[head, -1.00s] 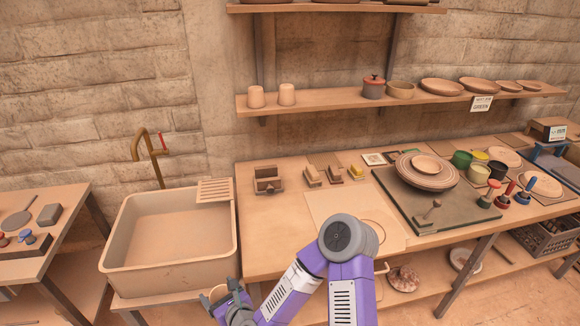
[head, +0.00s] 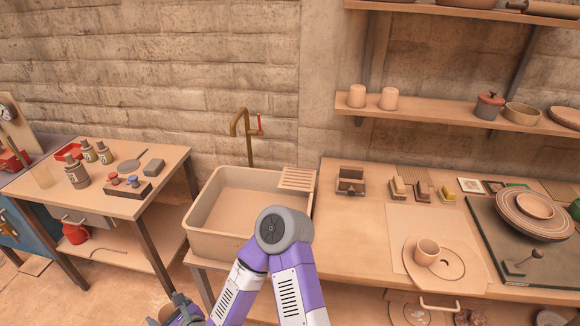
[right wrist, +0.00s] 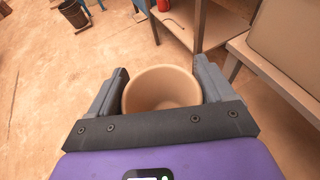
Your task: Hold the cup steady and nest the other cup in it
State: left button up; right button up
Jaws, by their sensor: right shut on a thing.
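My right gripper (right wrist: 162,88) is shut on a tan clay cup (right wrist: 160,82), with one finger on each side and the cup's open mouth showing in the right wrist view. In the head view this gripper (head: 180,310) is low at the bottom edge, left of the sink and off the worktable, and only a sliver of the held cup shows. My left gripper is out of view.
The sink (head: 240,245) lies just beyond my right arm. A side table (head: 110,190) with bottles and a small rack stands left. Two similar cups (head: 357,95) stand upside down on the wall shelf (head: 450,112). Floor shows between the tables.

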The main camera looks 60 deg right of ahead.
aim_at(422, 260)
jog(key=k, duration=1.25)
jog(key=z, duration=1.3)
